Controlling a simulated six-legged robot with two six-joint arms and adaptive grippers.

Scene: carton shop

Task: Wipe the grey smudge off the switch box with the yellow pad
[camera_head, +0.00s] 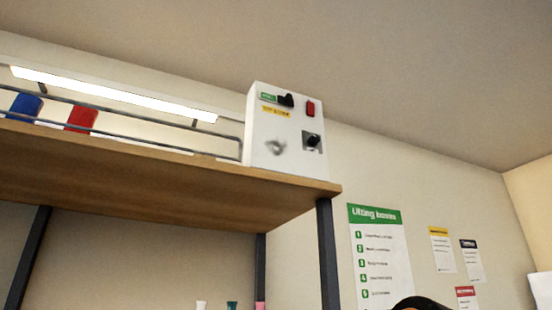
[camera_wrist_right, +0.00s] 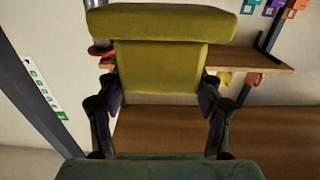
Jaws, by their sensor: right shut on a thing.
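The white switch box (camera_head: 284,133) stands at the right end of a high wooden shelf in the head view. The grey smudge (camera_head: 275,147) is on the lower left of its front face, left of a black switch (camera_head: 312,141). The yellow pad (camera_wrist_right: 162,45) fills the upper middle of the right wrist view. My right gripper (camera_wrist_right: 160,85) is shut on the pad's narrower block, one finger on each side. The pad is apart from the box as far as I can see; the head view does not show it. My left gripper is in neither view.
The wooden shelf (camera_head: 150,178) has a metal rail and dark posts. A blue thing (camera_head: 26,104) and a red thing (camera_head: 81,118) stand behind the rail. A poster (camera_head: 380,255) and smaller notices hang on the wall at right.

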